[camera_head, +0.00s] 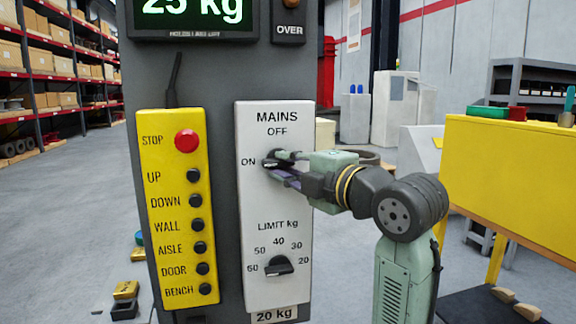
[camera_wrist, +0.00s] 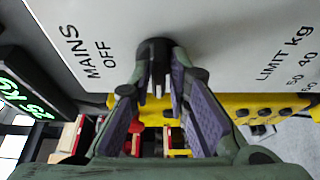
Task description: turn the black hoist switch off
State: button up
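The black mains switch (camera_head: 270,162) is a rotary knob on the white panel (camera_head: 250,205), with OFF above it and ON at its left. Its handle points left toward ON. My gripper (camera_head: 280,163) reaches in from the right, with one finger above the handle and one below, and appears shut on it. The black knob (camera_wrist: 155,48) also shows in the wrist view, between the purple-padded fingertips. The fingers hide part of the handle, and the ON mark is not seen in the wrist view.
A black limit knob (camera_head: 279,265) sits lower on the same panel. A yellow button box (camera_head: 180,215) with a red stop button (camera_head: 187,140) is at the left. A lit 25 kg display (camera_head: 193,15) is above.

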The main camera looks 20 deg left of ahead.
grip_shut()
jog(key=m+t+b, duration=0.2)
jog(key=m, duration=0.3)
jog(key=m+t+b, duration=0.2)
jog(key=m+b, duration=0.1)
jog(key=m, duration=0.2)
jog(key=m+t+b, duration=0.2)
jog(key=m, duration=0.3)
jog(key=shift+s+a+f+m+b, duration=0.25)
jog(key=shift+f+m+b, duration=0.05)
jog(key=shift+b, duration=0.05)
jog(key=shift+a+m+t+h, duration=0.1)
jog(key=shift+m+t+h, duration=0.5)
jog(key=shift+m, duration=0.95)
jog(key=shift+m+t+h, duration=0.4)
jog(key=shift+m+t, duration=0.4)
jog(key=shift+m, duration=0.75)
jog(key=shift+r, duration=0.1)
jog(key=o, duration=0.5)
grip_release()
